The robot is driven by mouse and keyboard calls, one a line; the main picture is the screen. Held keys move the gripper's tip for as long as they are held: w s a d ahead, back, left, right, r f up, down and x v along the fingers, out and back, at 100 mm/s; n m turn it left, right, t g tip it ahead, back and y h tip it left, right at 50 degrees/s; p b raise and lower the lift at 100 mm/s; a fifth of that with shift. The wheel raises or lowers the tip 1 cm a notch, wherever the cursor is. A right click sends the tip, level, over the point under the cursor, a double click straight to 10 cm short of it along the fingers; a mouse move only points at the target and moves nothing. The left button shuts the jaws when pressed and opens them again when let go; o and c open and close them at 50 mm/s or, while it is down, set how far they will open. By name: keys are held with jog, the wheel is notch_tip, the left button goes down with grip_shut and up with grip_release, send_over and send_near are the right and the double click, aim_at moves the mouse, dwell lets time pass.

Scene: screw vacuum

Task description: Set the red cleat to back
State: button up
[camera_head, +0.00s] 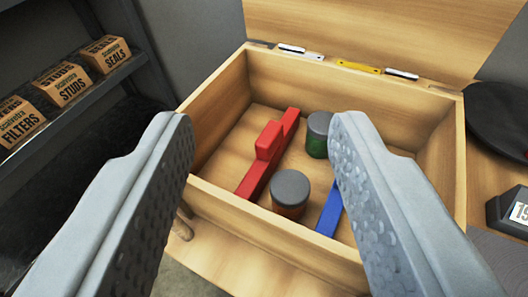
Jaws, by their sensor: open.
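The red cleat (268,141) is a small red block on a long red bar (251,182) inside an open wooden box (215,103). The bar runs from the near left to the far right on the box floor. The block sits around the middle of the bar or a little beyond. My gripper (258,128) is open, with one grey finger at the left and one at the right of the picture. The fingers are nearer the camera than the box, and nothing is between them in their grip. The right finger hides part of the box's right side.
A grey-topped dark-red cylinder (290,194) and a grey-topped green cylinder (317,135) stand in the box. A blue bar (330,212) is partly hidden by the right finger. The raised lid (370,35) stands behind. Shelves with small boxes (60,86) are at left.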

jog(key=w+f+m+g, duration=0.2)
jog(key=w+g, duration=0.4)
jog(key=w, duration=0.5)
jog(key=m+g, duration=0.3)
jog(key=g, duration=0.6)
send_near(269, 133)
notch_tip(269, 133, down, 10)
jog(key=shift+w+f, duration=0.15)
jog(key=shift+f, duration=0.1)
grip_shut()
